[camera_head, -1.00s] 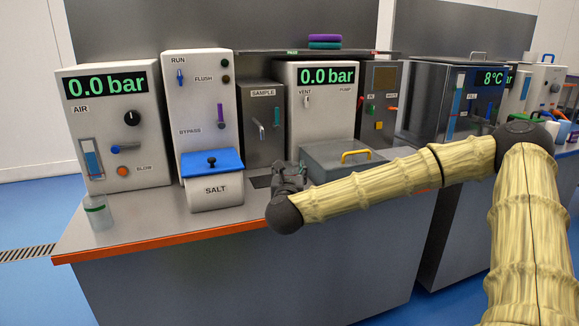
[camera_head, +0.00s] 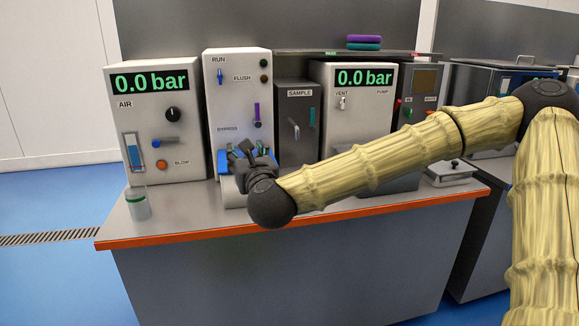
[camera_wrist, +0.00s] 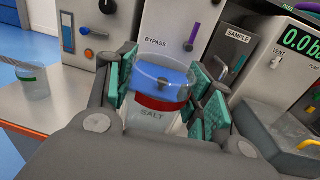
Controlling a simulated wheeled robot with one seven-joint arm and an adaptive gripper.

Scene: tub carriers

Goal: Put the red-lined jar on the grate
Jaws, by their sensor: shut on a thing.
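My gripper (camera_head: 247,158) is in front of the blue-lidded SALT box, partly covering it in the head view. In the wrist view my gripper (camera_wrist: 165,88) has its teal pads on either side of the clear red-lined jar (camera_wrist: 160,103), shut on it. The jar's red band shows clearly, and the SALT box is seen through and behind it. In the head view the jar is hidden or too small to make out. A dark patch on the counter below the SAMPLE tap, seen earlier, is now behind my arm. A slotted floor grate (camera_head: 45,239) lies at far left.
A green-lined jar (camera_head: 138,204) stands at the counter's left end. The AIR panel (camera_head: 155,125), RUN panel (camera_head: 238,95) and SAMPLE unit (camera_head: 298,122) line the back. Bare counter lies between the green-lined jar and my gripper.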

